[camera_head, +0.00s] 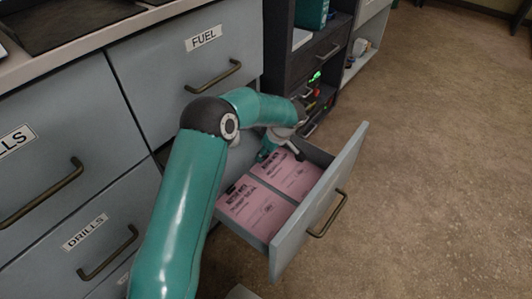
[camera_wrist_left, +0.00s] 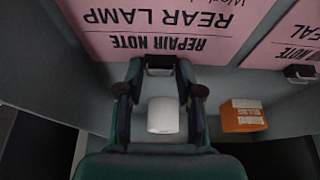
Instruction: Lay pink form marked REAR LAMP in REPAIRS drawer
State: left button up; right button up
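The pink form marked REAR LAMP (camera_wrist_left: 160,25) lies flat in the open drawer (camera_head: 320,205), upside down in the left wrist view. It appears to be the farther form (camera_head: 287,174) in the head view. A second pink form (camera_head: 257,207), its text ending in "EAL" in the wrist view, lies beside it. A small dark tab sits at each form's heading edge. My left gripper (camera_wrist_left: 158,70) is low over the drawer, its fingers apart on either side of the REAR LAMP form's tab. I see no clear grip. The drawer's label is hidden. My right gripper is out of view.
An orange box (camera_wrist_left: 243,116) and a white block-like item (camera_wrist_left: 163,115) show below the forms in the wrist view. Closed drawers marked FUEL (camera_head: 204,38) and DRILLS (camera_head: 85,232) are at left. A dark shelf unit (camera_head: 325,45) stands behind. Floor at right is clear.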

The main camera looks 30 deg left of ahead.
pick_arm(q)
jog(key=shift+o, duration=1.3)
jog(key=p+v, duration=0.3)
jog(key=v, duration=0.9)
jog(key=shift+p, duration=0.35)
jog(key=shift+r, duration=0.1)
